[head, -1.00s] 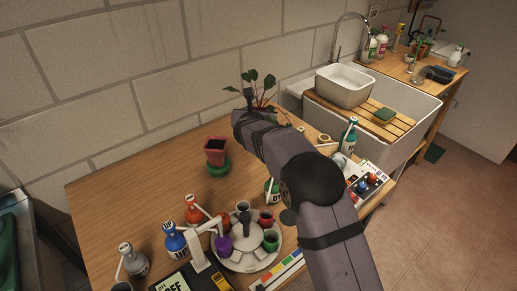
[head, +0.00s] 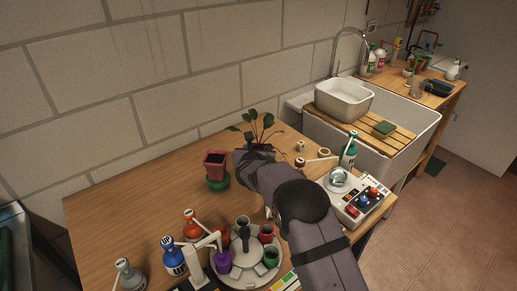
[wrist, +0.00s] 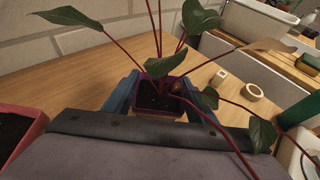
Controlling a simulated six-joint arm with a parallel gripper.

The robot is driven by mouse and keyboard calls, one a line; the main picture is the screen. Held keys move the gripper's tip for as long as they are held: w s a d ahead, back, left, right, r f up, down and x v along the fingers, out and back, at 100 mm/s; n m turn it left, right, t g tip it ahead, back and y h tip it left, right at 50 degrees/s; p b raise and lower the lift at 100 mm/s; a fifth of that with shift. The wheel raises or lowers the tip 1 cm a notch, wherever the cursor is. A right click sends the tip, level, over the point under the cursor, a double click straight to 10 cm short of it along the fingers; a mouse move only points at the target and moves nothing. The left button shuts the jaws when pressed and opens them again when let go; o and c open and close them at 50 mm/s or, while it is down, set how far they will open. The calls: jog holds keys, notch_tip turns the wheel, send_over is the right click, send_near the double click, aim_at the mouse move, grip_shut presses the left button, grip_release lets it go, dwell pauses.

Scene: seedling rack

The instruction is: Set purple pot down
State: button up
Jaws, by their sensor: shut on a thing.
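The purple pot (wrist: 160,113) holds dark soil and a leafy plant with red stems. In the wrist view my gripper (wrist: 156,95) has its blue fingers on both sides of the pot, shut on it. The pot looks upright. In the head view the plant (head: 258,128) rises behind the end of my arm, which hides most of the pot and the fingers. I cannot tell whether the pot's base touches the wooden table (head: 130,200).
A red pot (head: 215,165) on a green base stands to the left; it also shows at the wrist view's left edge (wrist: 18,135). Rings (head: 324,153), a green bottle (head: 349,150) and a control box (head: 355,200) lie right. A round carousel (head: 240,272) stands in front.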

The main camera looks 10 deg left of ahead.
jog(key=shift+f, duration=0.2)
jog(key=o, duration=1.2)
jog(key=shift+c, duration=0.2)
jog(key=shift+r, duration=0.2)
jog(key=shift+s+r, duration=0.1)
jog(key=shift+s, duration=0.35)
jog(key=b+v, duration=0.3)
jog(key=v, duration=0.8)
